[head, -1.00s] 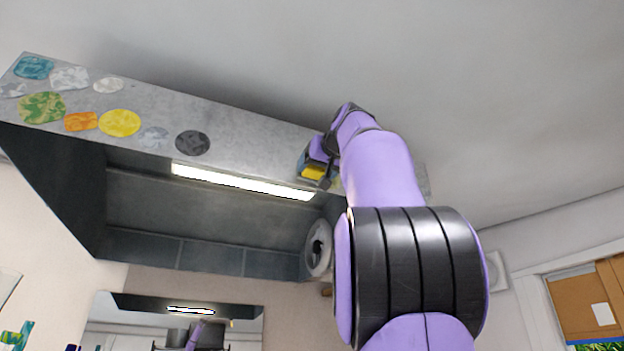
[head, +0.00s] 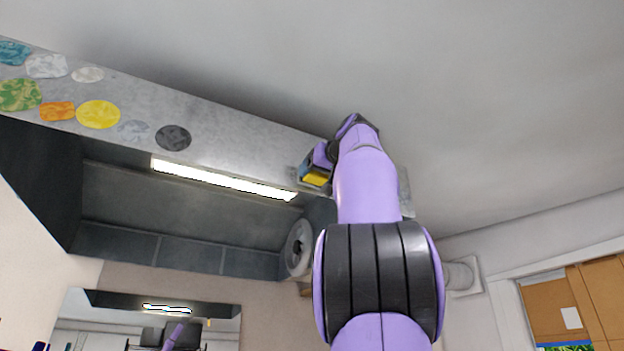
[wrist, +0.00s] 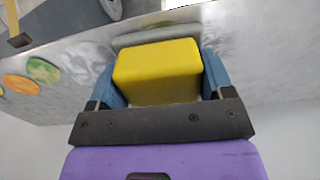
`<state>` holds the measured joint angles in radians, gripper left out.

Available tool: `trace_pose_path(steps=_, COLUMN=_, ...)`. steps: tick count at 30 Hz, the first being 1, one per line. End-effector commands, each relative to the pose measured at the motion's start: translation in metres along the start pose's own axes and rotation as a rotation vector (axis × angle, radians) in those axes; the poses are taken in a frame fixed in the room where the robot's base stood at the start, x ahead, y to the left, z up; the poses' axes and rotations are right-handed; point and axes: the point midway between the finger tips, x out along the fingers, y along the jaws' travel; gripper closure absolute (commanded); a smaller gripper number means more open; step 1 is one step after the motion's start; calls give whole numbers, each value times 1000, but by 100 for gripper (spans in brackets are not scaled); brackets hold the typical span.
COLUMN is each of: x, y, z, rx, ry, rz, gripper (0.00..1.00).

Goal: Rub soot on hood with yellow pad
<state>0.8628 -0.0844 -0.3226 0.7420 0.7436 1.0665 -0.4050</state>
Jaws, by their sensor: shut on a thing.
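The grey metal hood (head: 240,127) runs across the upper left of the head view. A dark grey, sooty-looking round patch (head: 173,138) is on its front face. My gripper (head: 316,168) is at the right part of this face, well to the right of the dark patch. It is shut on the yellow pad (head: 316,180), which also shows in the wrist view (wrist: 158,72) between my two blue fingers. A grey strip shows just beyond the pad. I cannot tell whether the pad touches the hood. The dark patch is not clear in the wrist view.
Several coloured patches, including a yellow one (head: 98,114) and an orange one (head: 57,111), lie left of the dark patch on the hood. A lit strip (head: 222,180) is under the hood edge. The ceiling (head: 450,90) is close above; a mirror (head: 150,320) is below.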

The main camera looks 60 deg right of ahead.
Motion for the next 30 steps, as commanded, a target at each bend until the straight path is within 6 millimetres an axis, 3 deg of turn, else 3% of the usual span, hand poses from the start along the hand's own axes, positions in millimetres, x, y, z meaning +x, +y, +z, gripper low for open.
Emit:
trace_pose_path(steps=22, x=-1, y=44, z=-1, rx=0, ry=-2, rz=4, gripper=45)
trace_pose_path(steps=30, x=2, y=47, z=-1, rx=-1, ry=-2, rz=0, gripper=45)
